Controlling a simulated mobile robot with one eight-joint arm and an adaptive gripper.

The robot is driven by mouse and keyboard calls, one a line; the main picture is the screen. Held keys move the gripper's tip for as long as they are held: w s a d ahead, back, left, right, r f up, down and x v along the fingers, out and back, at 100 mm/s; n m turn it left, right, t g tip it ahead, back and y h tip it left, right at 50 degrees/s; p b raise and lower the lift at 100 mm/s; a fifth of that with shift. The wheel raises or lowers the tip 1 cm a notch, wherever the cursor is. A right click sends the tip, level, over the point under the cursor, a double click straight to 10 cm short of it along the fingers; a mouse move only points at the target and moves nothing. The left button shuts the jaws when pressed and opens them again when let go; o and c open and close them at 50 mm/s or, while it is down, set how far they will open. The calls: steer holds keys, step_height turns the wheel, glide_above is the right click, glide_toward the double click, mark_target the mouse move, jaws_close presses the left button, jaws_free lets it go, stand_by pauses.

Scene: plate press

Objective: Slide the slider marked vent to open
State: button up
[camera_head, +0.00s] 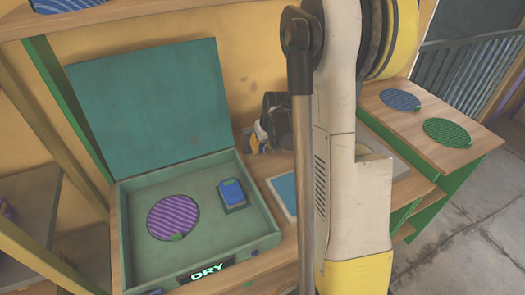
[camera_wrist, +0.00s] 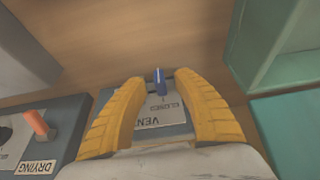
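The vent slider's blue knob (camera_wrist: 159,80) stands up at the far end of a grey plate (camera_wrist: 163,118) in the wrist view. The plate reads VENT, with CLOSED lettered close to the knob. An open label is not visible. My gripper (camera_wrist: 160,77) has its yellow fingers apart, one on each side of the knob, with a gap showing on both sides. The vent slider cannot be made out there.
A panel marked DRYING (camera_wrist: 38,166) with an orange knob (camera_wrist: 38,124) lies left of the vent plate. A green box (camera_wrist: 285,45) stands at right. In the head view, an open green box (camera_head: 150,255) marked DRY holds a purple striped disc (camera_head: 172,215) and a blue block (camera_head: 231,192).

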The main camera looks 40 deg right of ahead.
steer(key=shift+w+f, duration=0.1)
steer(key=shift+f, duration=0.15)
jaws_close()
steer(key=d, duration=0.2)
steer(key=s+d, duration=0.1)
steer(key=d, duration=0.2)
steer(key=shift+s+d, duration=0.25)
steer(key=shift+d, duration=0.1)
